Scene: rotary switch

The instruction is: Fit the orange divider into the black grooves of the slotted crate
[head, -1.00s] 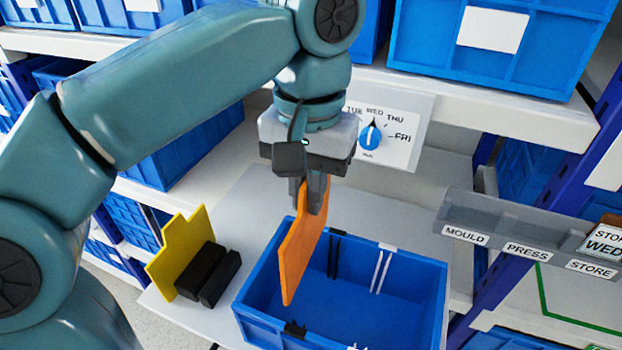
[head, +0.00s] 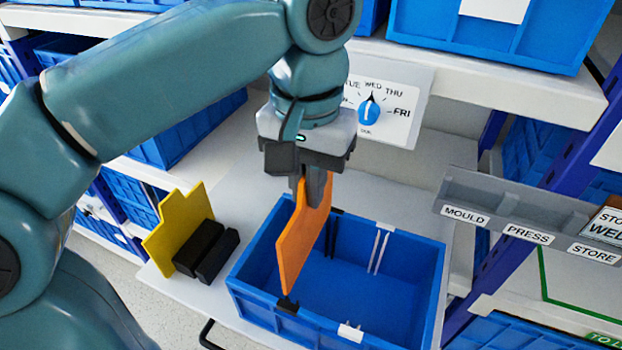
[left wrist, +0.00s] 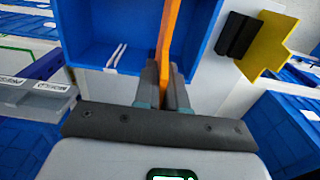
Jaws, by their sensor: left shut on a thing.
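My left gripper (head: 314,188) is shut on the upper part of the orange divider (head: 298,248), which hangs upright and slightly tilted in the head view. The divider is over the left part of the blue slotted crate (head: 405,322), its lower end close to the black groove (head: 287,304) at the near wall. The far black groove (head: 334,212) is partly hidden by the divider and gripper. I cannot tell whether the divider is in the grooves. In the left wrist view the gripper (left wrist: 163,72) holds the divider (left wrist: 170,25) beside the crate wall (left wrist: 85,58). My right gripper is not in view.
White grooves (head: 378,250) mark the crate's right part. A yellow divider (head: 172,228) stands in a black holder (head: 207,250) left of the crate. A dial (head: 369,111) is on a panel behind. A grey labelled tray (head: 520,215) is at the right.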

